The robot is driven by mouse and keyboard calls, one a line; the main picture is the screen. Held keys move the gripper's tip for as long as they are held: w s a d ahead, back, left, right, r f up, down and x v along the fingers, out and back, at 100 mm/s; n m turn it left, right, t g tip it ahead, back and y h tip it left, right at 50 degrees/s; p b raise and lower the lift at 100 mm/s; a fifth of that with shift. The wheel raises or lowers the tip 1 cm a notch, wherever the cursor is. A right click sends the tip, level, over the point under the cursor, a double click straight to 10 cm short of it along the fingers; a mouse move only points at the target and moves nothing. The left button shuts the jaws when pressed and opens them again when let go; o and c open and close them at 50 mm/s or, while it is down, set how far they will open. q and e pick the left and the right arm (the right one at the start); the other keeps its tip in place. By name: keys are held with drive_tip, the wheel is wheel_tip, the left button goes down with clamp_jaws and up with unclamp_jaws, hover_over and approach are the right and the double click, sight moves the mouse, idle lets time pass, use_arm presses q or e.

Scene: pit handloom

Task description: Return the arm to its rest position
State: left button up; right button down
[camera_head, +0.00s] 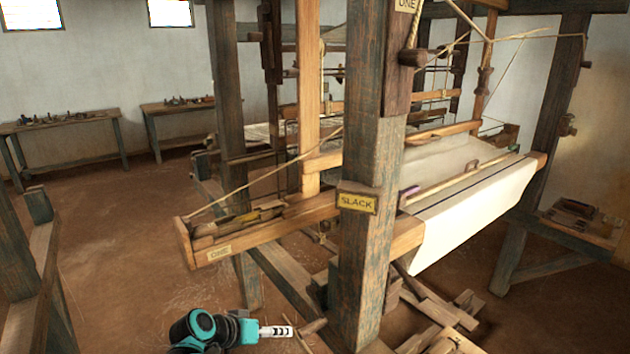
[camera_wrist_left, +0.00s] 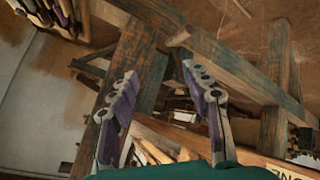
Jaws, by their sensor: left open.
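My left gripper (camera_head: 292,331) is low in the head view, in front of the base of the loom's thick weathered post (camera_head: 372,150). In the left wrist view its two fingers (camera_wrist_left: 157,78) are spread apart with nothing between them. The teal and black arm behind it comes in at the bottom edge. The wooden handloom (camera_head: 320,180) fills the middle, with white cloth (camera_head: 475,215) over its front beam. I cannot tell the exact gap between the fingers and the wood. My right gripper is not in view.
A sign reading SLACK (camera_head: 357,202) is on the post. A long wooden tray (camera_head: 270,236) juts out left, above my arm. Wooden treadles and beams (camera_head: 430,310) lie low to the right. Benches (camera_head: 65,125) line the back wall. The earth floor (camera_head: 130,240) at left is mostly clear.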

use_arm(q)
drive_tip(key=s+a+r+y, duration=0.1)
drive_tip(key=s+a+y, duration=0.2)
drive_tip(key=s, duration=0.8)
drive_tip(key=s+a+r+n+y, duration=0.1)
drive_tip(key=s+a+y, duration=0.2)
drive_tip(key=s, duration=0.8)
drive_tip(key=shift+a+n+y, duration=0.3)
drive_tip(key=shift+a, duration=0.35)
